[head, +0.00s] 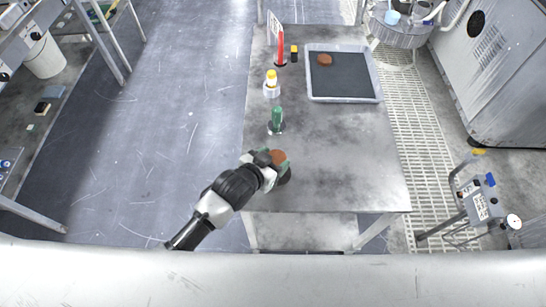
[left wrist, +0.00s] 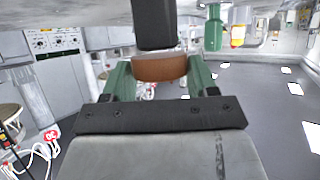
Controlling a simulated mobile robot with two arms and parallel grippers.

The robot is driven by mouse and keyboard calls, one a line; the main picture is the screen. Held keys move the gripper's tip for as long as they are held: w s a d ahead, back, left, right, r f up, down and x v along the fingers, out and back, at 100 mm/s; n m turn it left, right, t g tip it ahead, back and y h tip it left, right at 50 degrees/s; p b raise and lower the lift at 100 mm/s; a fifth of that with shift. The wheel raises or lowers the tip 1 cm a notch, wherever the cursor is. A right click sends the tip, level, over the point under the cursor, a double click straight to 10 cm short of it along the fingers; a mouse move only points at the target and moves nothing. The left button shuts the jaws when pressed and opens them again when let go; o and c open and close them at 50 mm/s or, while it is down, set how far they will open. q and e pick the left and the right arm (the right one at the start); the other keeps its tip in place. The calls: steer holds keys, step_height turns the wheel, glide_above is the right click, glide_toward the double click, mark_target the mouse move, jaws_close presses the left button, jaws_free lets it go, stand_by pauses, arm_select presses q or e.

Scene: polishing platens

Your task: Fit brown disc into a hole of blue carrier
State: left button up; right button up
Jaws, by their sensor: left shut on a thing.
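My left gripper (head: 279,157) is over the near left part of the grey table. Its green fingers (left wrist: 159,78) are shut on a brown disc (left wrist: 159,68), whose top also shows in the head view (head: 279,156). A dark block (left wrist: 154,24) shows just above the disc in the left wrist view; I cannot tell what it is. A second brown disc (head: 324,60) lies in the far left corner of a grey tray (head: 344,100) with a dark floor. I cannot make out a blue carrier or its holes. My right gripper is not in view.
On the table (head: 330,150), a green bottle (head: 277,116), a yellow-capped bottle (head: 271,82), a red cone-like bottle (head: 281,47) and a small dark bottle (head: 294,53) stand along the left side. The table's near right part is clear. A gauge stand (head: 480,205) is at the right.

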arm_select(q)
steer(key=shift+f, duration=0.35)
stand_by(0.5)
steer(key=o, duration=1)
steer(key=shift+s+a, duration=0.1)
steer(key=b+v, duration=0.1)
steer(key=v, duration=0.9)
steer(key=shift+s+a+r, duration=0.15)
steer(key=shift+s, duration=0.05)
